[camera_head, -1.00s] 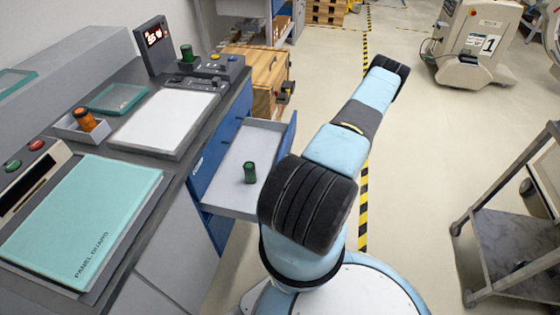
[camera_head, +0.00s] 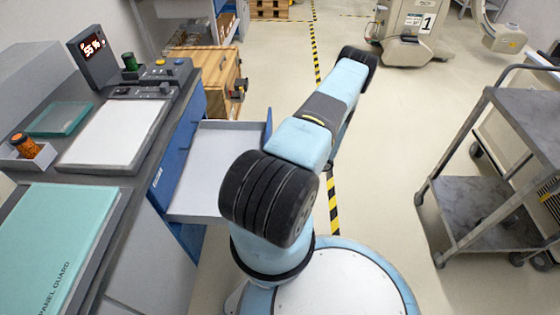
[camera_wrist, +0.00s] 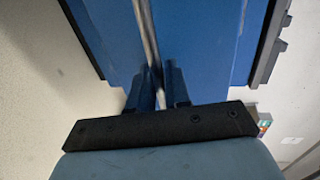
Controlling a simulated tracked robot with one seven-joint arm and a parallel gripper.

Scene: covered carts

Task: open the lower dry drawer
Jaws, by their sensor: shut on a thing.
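In the head view a drawer (camera_head: 215,158) with a pale grey inside and a blue front stands pulled out from the workstation. Its near right part is hidden by my arm. A blue face shows below it, and I cannot tell its drawers apart there. In the wrist view my gripper (camera_wrist: 158,76) is shut on a metal bar handle (camera_wrist: 146,32). The handle runs across a blue front panel (camera_wrist: 195,45). Which drawer this panel belongs to cannot be told. My gripper does not show in the head view.
The worktop at left holds a teal panel guard (camera_head: 60,245), a white plate (camera_head: 115,135) and an orange-topped jar (camera_head: 25,145). A wooden crate (camera_head: 205,78) stands beyond the drawer. A grey cart (camera_head: 480,210) stands at right. Floor between is clear.

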